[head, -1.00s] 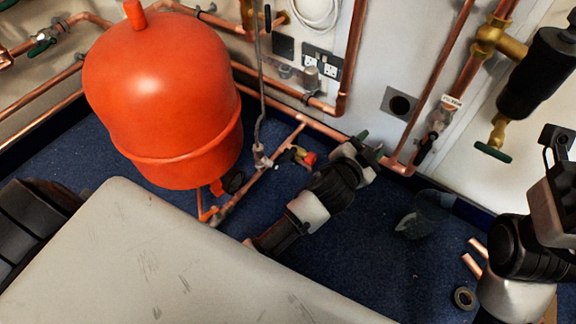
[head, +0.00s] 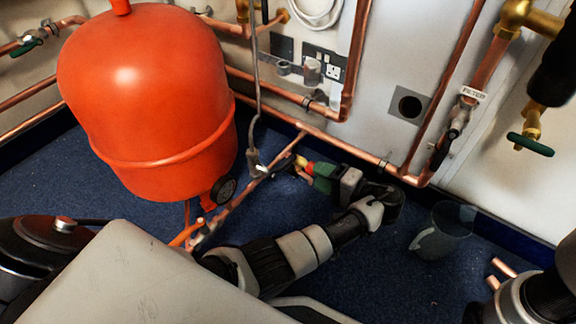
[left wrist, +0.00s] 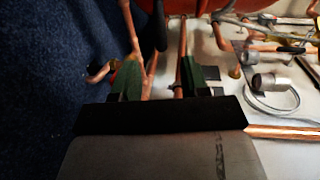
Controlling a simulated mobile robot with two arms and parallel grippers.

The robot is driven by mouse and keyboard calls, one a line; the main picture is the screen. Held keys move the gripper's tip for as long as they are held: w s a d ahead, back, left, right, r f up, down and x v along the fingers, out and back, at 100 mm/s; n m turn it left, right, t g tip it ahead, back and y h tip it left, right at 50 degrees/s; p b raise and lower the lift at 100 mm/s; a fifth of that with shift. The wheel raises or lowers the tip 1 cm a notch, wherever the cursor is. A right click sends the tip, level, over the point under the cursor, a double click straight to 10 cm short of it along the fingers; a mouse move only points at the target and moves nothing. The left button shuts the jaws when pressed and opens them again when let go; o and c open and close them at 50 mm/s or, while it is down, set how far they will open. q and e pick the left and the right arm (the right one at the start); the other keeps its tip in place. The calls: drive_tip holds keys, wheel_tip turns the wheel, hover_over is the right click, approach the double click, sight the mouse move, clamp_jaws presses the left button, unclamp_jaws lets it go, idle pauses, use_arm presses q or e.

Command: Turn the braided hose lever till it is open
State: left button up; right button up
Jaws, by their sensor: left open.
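The grey braided hose (head: 257,90) hangs down past the right of the red tank. It ends at a small grey fitting (head: 254,160) on the low copper pipe; the lever there is too small to tell how it is turned. My left gripper (head: 308,172) reaches in low from the right of that fitting, green fingers pointing left towards it. Its fingertips are close to a small red and yellow valve part (head: 301,167). In the left wrist view the left gripper (left wrist: 160,70) is open, with copper pipes showing beyond and between the fingers. My right gripper is not in view.
The red tank (head: 150,100) stands close left of the fitting, with a dark gauge (head: 223,190) below. Copper pipe (head: 350,150) runs along the wall. A clear jug (head: 440,232) stands on the blue floor at right. A green-handled valve (head: 530,144) is further right.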

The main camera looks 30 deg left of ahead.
sight(288, 160)
use_arm(q)
drive_tip(key=b+x, duration=0.1)
drive_tip(key=x, duration=0.9)
drive_tip(key=shift+a, duration=0.2)
drive_tip(key=shift+c, duration=0.2)
clamp_jaws()
